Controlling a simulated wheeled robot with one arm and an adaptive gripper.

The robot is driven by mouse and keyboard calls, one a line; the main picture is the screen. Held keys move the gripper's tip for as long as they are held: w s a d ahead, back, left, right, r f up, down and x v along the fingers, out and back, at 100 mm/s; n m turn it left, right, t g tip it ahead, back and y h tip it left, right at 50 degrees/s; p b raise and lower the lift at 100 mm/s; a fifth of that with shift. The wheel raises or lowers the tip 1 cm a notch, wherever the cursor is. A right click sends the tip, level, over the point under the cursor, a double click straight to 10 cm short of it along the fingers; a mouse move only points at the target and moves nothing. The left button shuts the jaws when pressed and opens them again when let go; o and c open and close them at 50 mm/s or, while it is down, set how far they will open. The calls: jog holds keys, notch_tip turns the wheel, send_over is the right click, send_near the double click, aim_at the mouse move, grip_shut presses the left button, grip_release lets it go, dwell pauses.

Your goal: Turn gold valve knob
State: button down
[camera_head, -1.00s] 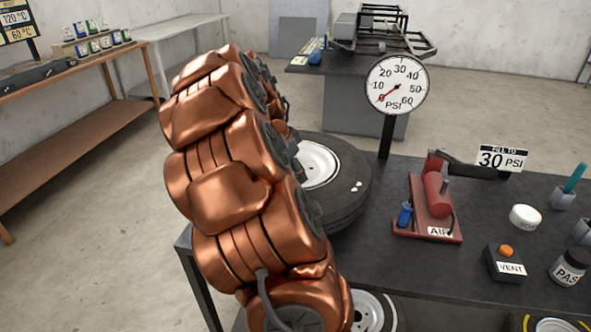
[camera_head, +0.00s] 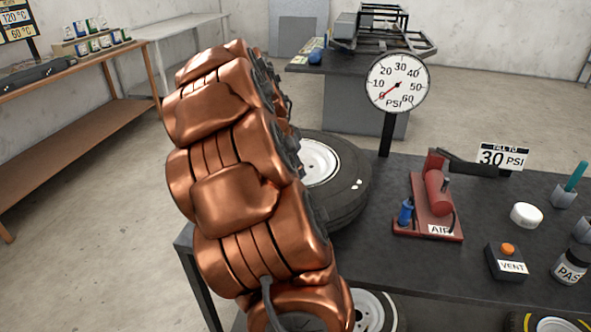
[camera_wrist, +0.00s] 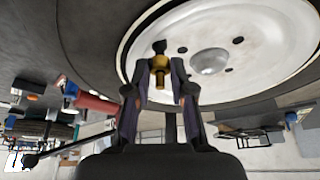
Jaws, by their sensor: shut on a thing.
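The gold valve knob (camera_wrist: 160,64) is on the tyre's white wheel rim (camera_wrist: 128,62) in the wrist view, with a dark piece at its top. My gripper (camera_wrist: 160,72) has its two fingertips on either side of the knob and is shut on it. In the head view my copper-coloured arm hides the gripper and the knob. The tyre (camera_head: 348,190) lies flat on the dark workbench, partly behind my arm. The pressure gauge (camera_head: 398,83) behind it has its red needle near 0 PSI.
A red air pump (camera_head: 437,195) marked AIR stands right of the tyre. A "30 PSI" sign (camera_head: 503,157), a VENT box (camera_head: 507,264), a white round tub (camera_head: 526,215) and a paste jar (camera_head: 570,267) are further right. More wheels (camera_head: 372,310) lie below the bench.

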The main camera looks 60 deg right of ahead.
jog(key=n+t+b, duration=0.2)
jog(key=n+b, duration=0.1)
jog(key=n, duration=0.3)
jog(key=shift+s+f, duration=0.1)
jog(key=shift+s, duration=0.05)
jog(key=n+t+b, duration=0.1)
jog(key=n, duration=0.3)
jog(key=shift+s+t+b, duration=0.15)
jog(key=shift+t+b, duration=0.2)
jog(key=shift+t, duration=0.05)
jog(key=shift+d+n+t+y+b, duration=0.1)
jog(key=shift+n+t+y+b, duration=0.25)
jog(key=shift+n, duration=0.45)
jog(key=shift+r, duration=0.2)
jog(key=c, duration=1)
grip_release()
jog(key=shift+f, duration=0.1)
jog(key=v, duration=1.2)
